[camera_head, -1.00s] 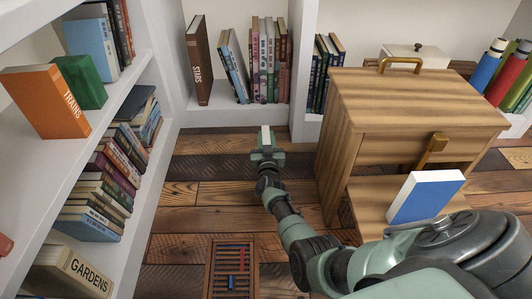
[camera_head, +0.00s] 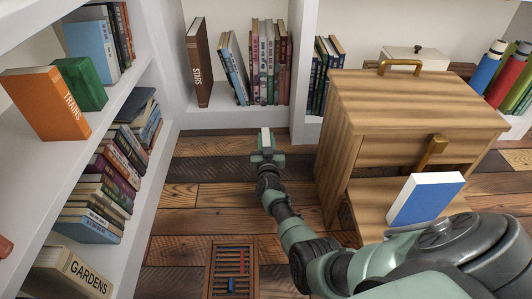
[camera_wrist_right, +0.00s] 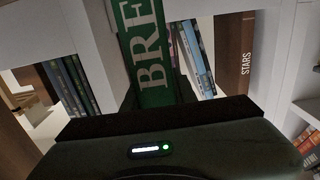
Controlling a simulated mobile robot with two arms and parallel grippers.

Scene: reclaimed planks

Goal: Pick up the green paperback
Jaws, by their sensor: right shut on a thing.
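The green paperback (camera_wrist_right: 150,55) stands up from my right gripper in the right wrist view, with large pale letters "BRE" on its green face. Its lower end is between the fingers and the rest runs out of the top of the picture. In the head view the same book shows end-on as a small pale strip (camera_head: 266,139) in my right gripper (camera_head: 266,154). The gripper is shut on it and in front of the back bookcase, apart from the shelved books. My left gripper is not in view.
A white bookcase (camera_head: 150,190) with several books, including an orange one (camera_head: 45,103) and a green one (camera_head: 82,85), is at left. An abacus (camera_head: 230,270) lies on the plank floor.

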